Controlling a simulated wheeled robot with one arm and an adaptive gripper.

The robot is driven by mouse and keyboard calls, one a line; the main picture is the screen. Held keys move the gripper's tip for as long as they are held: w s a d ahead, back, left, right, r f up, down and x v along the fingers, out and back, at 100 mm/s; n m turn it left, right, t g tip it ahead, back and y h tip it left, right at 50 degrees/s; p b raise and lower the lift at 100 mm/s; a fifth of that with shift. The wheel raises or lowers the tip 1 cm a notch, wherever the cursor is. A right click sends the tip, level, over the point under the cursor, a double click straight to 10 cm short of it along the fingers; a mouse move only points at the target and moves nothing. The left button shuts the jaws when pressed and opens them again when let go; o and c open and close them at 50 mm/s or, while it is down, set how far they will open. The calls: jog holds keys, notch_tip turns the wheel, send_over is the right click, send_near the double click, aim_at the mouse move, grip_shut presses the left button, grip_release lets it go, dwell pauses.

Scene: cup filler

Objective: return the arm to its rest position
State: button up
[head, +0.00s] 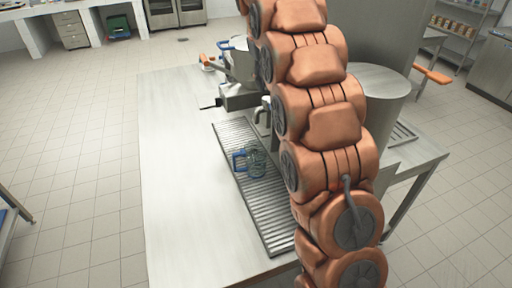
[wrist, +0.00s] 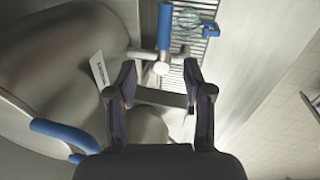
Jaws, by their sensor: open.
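My gripper (wrist: 160,68) is open in the wrist view, with two dark fingers apart and no object held between them. A metal filler tap with a blue lever (wrist: 165,25) shows just beyond the fingertips. In the head view my orange arm rises through the right half and out of the top edge; I cannot make out the gripper there. A clear cup with a blue handle (head: 255,162) stands on the slatted drip grate (head: 262,203). The cup also shows in the wrist view (wrist: 187,20), apart from the gripper.
The metal filler machine (head: 240,97) stands at the table's far end, and its large tank (wrist: 60,60) fills the left of the wrist view, close to the fingers. The steel table (head: 180,170) is bare left of the grate. A grey cylinder (head: 372,82) stands behind my arm.

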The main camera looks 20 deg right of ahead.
dwell(0.7)
jog(key=s+a+f, duration=0.3)
jog(key=s+f, duration=0.2)
jog(key=s, duration=0.8)
jog(key=s+a+f+g+y, duration=0.1)
jog(key=s+a+f, duration=0.3)
jog(key=s, duration=1)
jog(key=s+a+f+m+g+y, duration=0.1)
jog(key=s+a+f, duration=0.3)
jog(key=s, duration=0.9)
notch_tip(320, 180, down, 3)
jog(key=shift+s+r, duration=0.15)
jog(key=shift+s, duration=0.2)
jog(key=shift+a, duration=0.1)
